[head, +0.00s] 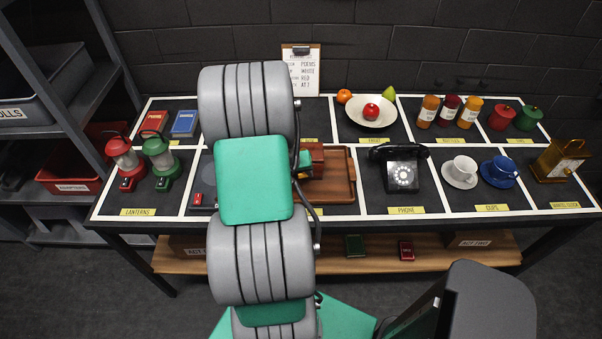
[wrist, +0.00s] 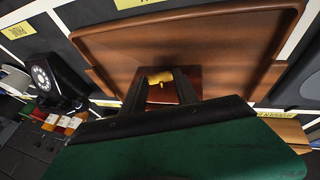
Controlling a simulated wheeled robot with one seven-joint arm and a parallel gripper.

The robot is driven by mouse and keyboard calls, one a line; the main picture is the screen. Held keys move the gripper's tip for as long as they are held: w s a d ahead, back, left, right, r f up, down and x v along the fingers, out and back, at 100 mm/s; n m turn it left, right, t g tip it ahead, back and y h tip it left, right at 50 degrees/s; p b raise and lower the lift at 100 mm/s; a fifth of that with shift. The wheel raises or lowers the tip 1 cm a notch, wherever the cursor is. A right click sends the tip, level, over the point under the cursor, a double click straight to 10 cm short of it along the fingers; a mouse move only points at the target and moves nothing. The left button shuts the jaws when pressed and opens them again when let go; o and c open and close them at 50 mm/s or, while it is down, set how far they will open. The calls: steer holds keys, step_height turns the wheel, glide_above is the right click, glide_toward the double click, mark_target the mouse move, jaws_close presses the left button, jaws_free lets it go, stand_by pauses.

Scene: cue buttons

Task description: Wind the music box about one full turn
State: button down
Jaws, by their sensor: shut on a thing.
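The music box (head: 314,160) is a small reddish-brown box. It sits on a wooden tray (head: 345,190) in the middle of the table, and my arm hides much of it in the head view. In the wrist view the box (wrist: 186,74) lies just beyond my fingers, with its yellow winding key (wrist: 160,78) between them. My gripper (wrist: 161,78) is shut on the key. How far the key has turned cannot be told.
The black phone (head: 401,172) stands right of the tray. Red and green lanterns (head: 158,155) stand at the left, and cups (head: 461,170) and a brass mantel clock (head: 560,158) at the right. A clipboard (head: 301,70) stands behind the table.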

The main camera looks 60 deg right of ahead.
mark_target(306, 175)
steer(key=shift+s+d, duration=0.1)
steer(key=t, duration=0.1)
steer(key=t+y+b, duration=0.1)
steer(key=shift+s+d+m+t, duration=0.2)
steer(key=shift+s+m+t, duration=0.1)
steer(key=shift+s+m, duration=0.1)
steer(key=t+y+b, duration=0.1)
steer(key=s+t+y+b, duration=0.1)
steer(key=t, duration=0.1)
steer(key=shift+d+f+m+t+b, duration=0.2)
steer(key=shift+m+t+b, duration=0.1)
steer(key=shift+m+b, duration=0.1)
steer(key=t, duration=0.1)
steer(key=t+y+b, duration=0.1)
steer(key=m+t, duration=0.1)
steer(key=t, duration=0.1)
steer(key=shift+s+d+f+y+b, duration=0.15)
steer(key=shift+s+f+y+b, duration=0.15)
steer(key=shift+s+y, duration=0.1)
steer(key=shift+f+m+t+y+b, duration=0.15)
steer(key=shift+m+t+y+b, duration=0.25)
steer(key=shift+t, duration=1)
steer(key=c, duration=0.9)
jaws_free()
steer(key=shift+d, duration=0.1)
